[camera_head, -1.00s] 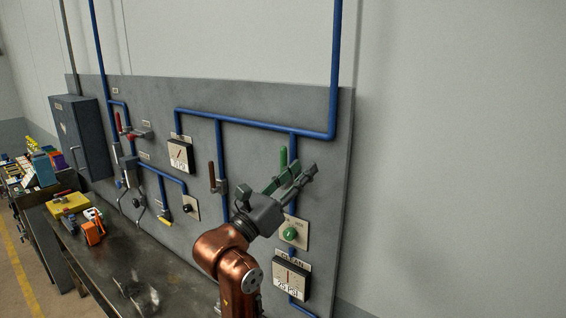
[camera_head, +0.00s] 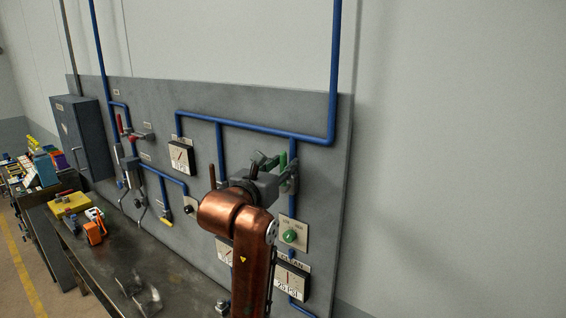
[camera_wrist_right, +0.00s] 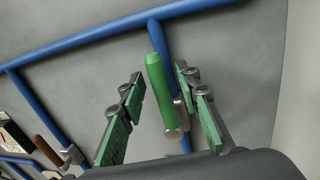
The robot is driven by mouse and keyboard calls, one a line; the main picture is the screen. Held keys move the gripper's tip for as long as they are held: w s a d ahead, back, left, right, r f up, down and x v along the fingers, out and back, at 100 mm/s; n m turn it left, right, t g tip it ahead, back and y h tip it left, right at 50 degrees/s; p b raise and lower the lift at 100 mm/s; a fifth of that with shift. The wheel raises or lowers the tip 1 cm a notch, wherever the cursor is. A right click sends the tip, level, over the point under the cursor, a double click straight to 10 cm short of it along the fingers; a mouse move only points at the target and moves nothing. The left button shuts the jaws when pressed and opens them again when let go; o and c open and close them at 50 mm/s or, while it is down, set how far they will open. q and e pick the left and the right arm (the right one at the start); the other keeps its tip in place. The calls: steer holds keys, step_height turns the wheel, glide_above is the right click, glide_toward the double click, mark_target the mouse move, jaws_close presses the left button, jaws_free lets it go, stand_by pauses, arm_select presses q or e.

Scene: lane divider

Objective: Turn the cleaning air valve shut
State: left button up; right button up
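The cleaning air valve has a green lever handle (camera_head: 283,158) on the right vertical blue pipe, above the gauge marked CLEAN (camera_head: 291,282). In the right wrist view the green handle (camera_wrist_right: 157,85) lies roughly in line with its pipe. My right gripper (camera_head: 273,167) is at the valve and partly covers it in the head view. In the right wrist view its green-padded fingers (camera_wrist_right: 157,118) are spread, one on each side of the handle. A gap shows on the left; the right finger looks closer, and contact cannot be told. My left gripper is not in view.
A red-brown lever (camera_wrist_right: 45,150) sits on the neighbouring pipe to the left. A green knob (camera_head: 290,236) is below the valve. Blue pipes (camera_head: 255,125) run across the grey panel (camera_head: 250,98). The workbench (camera_head: 120,262) stands in front. The wall at right is clear.

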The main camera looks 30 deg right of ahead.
steer(key=shift+d, duration=0.1)
steer(key=shift+c, duration=0.5)
jaws_close()
